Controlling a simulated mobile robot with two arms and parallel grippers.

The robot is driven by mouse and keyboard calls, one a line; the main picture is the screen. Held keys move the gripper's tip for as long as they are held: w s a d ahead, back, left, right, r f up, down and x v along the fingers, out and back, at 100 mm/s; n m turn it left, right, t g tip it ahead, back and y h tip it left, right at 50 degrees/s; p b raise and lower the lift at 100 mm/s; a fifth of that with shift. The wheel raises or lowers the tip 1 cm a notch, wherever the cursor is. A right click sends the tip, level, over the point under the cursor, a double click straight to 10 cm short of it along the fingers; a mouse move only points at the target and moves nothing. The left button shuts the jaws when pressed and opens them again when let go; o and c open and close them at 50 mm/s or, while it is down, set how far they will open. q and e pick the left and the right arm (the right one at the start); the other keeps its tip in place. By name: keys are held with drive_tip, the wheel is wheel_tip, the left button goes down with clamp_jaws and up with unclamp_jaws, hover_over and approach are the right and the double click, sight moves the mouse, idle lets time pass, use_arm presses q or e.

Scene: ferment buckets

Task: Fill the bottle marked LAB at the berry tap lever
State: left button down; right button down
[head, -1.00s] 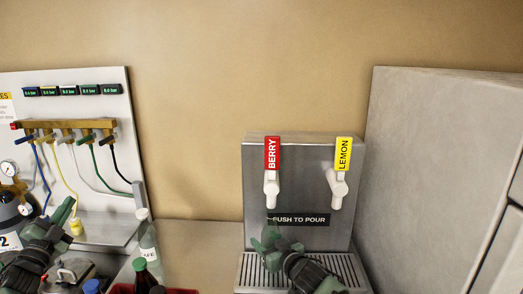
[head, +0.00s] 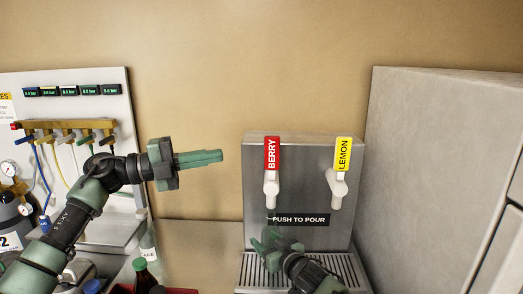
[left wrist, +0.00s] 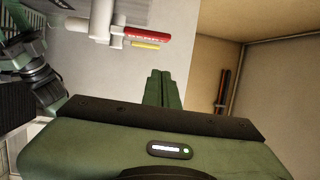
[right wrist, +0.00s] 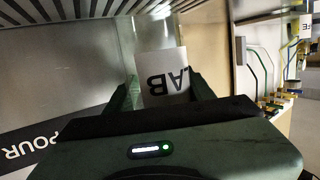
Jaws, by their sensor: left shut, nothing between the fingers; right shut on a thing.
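The tap unit (head: 300,180) has a red BERRY lever (head: 271,153) on the left and a yellow LEMON lever (head: 343,154) on the right, each above a white spout. My left gripper (head: 218,157) is shut and empty, in the air left of the BERRY lever and apart from it. The red lever also shows in the left wrist view (left wrist: 148,33). My right gripper (head: 272,242) is low in front of the tap unit, under the berry spout. In the right wrist view it is shut on a clear bottle (right wrist: 165,85) with a white LAB label.
A slotted drip tray (head: 248,272) lies below the taps. A grey cabinet (head: 435,170) stands at the right. A gauge panel with hoses (head: 120,90) stands at the left.

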sight(272, 158)
use_arm(q)
drive_tip(key=shift+s+d+f+m+g+y, duration=0.15)
drive_tip(key=shift+s+d+g, duration=0.15)
drive_tip(key=shift+d, duration=0.15)
drive_tip(key=shift+s+d+r+m+g+y, duration=0.15)
drive_tip(key=shift+s+d+g, duration=0.1)
drive_tip(key=shift+d, duration=0.15)
drive_tip(key=shift+f, duration=0.1)
drive_tip(key=w+d, duration=0.6)
drive_tip(key=d, duration=0.3)
drive_tip(key=shift+w+d, duration=0.25)
drive_tip(key=shift+d, duration=0.1)
drive_tip(key=shift+w, duration=0.1)
